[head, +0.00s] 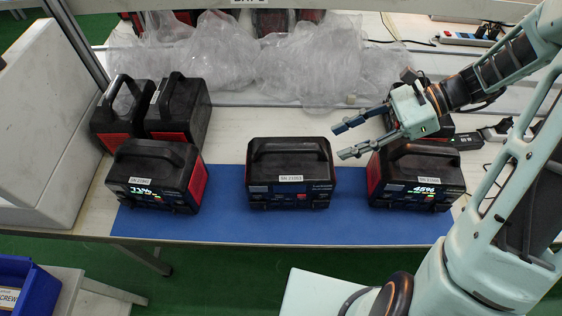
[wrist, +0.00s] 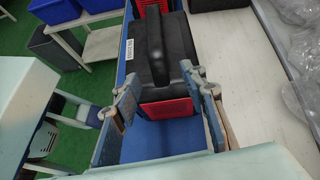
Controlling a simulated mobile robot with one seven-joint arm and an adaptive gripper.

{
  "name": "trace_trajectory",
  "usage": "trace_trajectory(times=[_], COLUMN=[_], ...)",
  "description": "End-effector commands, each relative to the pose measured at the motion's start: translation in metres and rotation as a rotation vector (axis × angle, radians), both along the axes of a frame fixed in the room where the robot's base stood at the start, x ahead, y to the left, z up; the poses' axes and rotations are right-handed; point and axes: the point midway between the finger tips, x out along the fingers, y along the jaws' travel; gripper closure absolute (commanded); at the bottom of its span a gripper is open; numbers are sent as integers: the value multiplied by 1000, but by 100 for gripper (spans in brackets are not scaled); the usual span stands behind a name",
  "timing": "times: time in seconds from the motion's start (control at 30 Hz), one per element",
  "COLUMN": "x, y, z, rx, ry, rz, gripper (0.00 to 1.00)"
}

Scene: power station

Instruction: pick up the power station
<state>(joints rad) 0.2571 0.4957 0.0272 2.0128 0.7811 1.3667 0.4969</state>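Three black power stations with top handles and red sides stand in a row along the blue mat (head: 350,228). The middle power station (head: 290,185) has a white label and a dark display. The left one (head: 155,180) reads 71% and the right one (head: 418,185) reads 45%. My gripper (head: 342,141) is open and empty, just right of the middle station and pointing left at it. In the wrist view a power station (wrist: 160,55), apparently the middle one, lies ahead between the spread fingers (wrist: 165,78), its red side facing me.
Two more stations (head: 178,110) stand behind the left one. Crumpled clear plastic (head: 300,60) lies along the back. A grey box (head: 50,110) stands at the left edge. Chargers and cables (head: 468,140) lie at the right. Mat between the stations is free.

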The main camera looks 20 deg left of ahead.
Motion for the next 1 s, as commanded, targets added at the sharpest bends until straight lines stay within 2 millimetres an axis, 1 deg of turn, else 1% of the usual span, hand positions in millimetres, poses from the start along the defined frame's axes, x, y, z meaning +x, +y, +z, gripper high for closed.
trace_trajectory(times=[0.03,0.1,0.2,0.27,0.5,0.6,0.77,0.93,1.0], x=[-3,-6,-7,-9,-19,-21,-25,-38,-40], y=[3,9,14,19,51,61,70,90,98], z=[3,8,13,13,0,-5,-10,-22,-26], rx=[59,121,175,188,192,190,188,189,189], ry=[37,71,95,102,104,103,103,106,103], rz=[-29,-54,-74,-76,-75,-77,-76,-74,-74], gripper=[61,61,61,61,61,61,61,61,61])
